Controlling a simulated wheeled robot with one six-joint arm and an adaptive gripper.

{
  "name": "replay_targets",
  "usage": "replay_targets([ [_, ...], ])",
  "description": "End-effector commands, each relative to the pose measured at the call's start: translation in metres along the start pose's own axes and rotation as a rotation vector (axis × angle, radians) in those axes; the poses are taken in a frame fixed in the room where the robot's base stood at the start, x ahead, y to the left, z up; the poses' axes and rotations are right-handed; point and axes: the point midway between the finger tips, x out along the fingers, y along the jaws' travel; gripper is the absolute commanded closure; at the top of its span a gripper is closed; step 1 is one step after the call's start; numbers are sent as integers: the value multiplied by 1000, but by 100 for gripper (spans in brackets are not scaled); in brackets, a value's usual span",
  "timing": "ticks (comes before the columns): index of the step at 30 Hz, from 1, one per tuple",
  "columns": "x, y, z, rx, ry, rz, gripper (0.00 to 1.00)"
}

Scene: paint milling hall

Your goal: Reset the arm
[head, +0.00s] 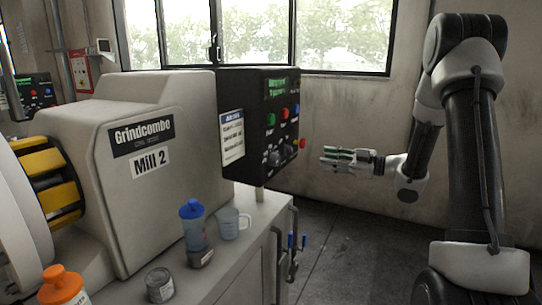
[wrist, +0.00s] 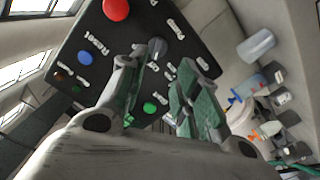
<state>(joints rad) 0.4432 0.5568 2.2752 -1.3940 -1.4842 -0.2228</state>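My gripper (head: 324,155) is at the right of the black control box (head: 262,125), its fingers pointing left toward the box's button face. In the wrist view my gripper (wrist: 164,66) has its two green-padded fingers apart with nothing between them. The panel (wrist: 105,35) fills the view beyond them, with a red button (wrist: 116,8), a blue button (wrist: 85,57), a green button (wrist: 150,107) and a dark knob (wrist: 157,47). The knob shows between the fingertips; I cannot tell whether they touch it. My arm (head: 425,140) reaches in from the right.
The mill (head: 140,215) stands at the left. Its side bench (head: 245,250) holds a blue-lidded bottle (head: 194,230), a clear measuring cup (head: 231,222), cans (head: 160,284) and an orange-capped bottle (head: 62,285). Levers (head: 292,242) hang at the bench's right. Floor (head: 350,250) beneath my arm is clear.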

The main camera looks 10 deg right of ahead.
Motion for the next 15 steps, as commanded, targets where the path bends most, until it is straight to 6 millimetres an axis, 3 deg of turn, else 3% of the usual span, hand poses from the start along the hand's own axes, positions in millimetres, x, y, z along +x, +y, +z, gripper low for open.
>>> replay_targets([
  [2,-2,-1,20,15,-84,-4,68],
  [5,-18,1,72,66,-306,28,68],
  [7,-45,0,118,134,-516,73,68],
  [9,-85,2,147,204,-734,135,68],
  [12,-145,3,158,309,-1017,235,68],
  [15,-203,-8,137,438,-1260,343,68],
])
